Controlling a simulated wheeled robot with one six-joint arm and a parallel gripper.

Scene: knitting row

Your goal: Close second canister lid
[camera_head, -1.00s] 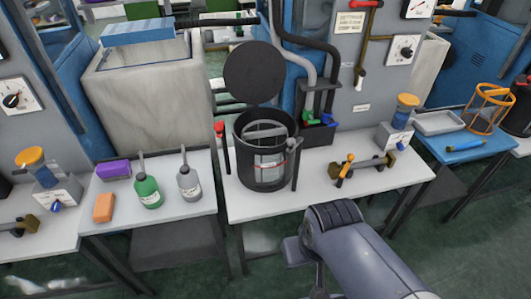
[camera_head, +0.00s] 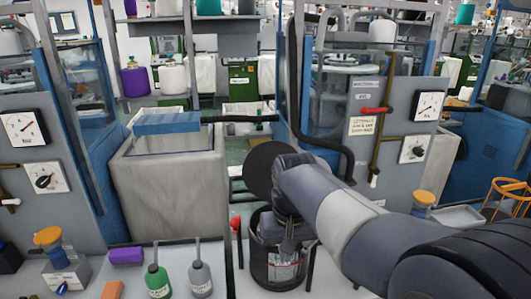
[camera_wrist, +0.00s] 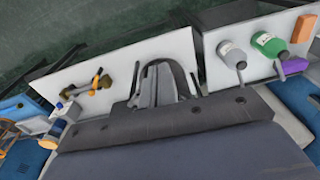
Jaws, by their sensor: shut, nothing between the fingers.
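The canister (camera_head: 275,272) is a dark open-topped cylinder with a red line inside, standing on the white table at the bottom centre of the head view. Its round black lid (camera_head: 258,168) is raised behind the opening, and my arm covers its right part. My gripper (camera_head: 288,238) points down at the canister mouth, in front of the raised lid. It is shut and empty. I cannot tell whether it touches the rim. In the wrist view, a dark bolted housing hides much of the canister (camera_wrist: 165,68).
A pale bin (camera_head: 170,180) and gauge panel (camera_head: 385,120) stand behind. An orange-handled tool (camera_wrist: 97,80) shows in the wrist view.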

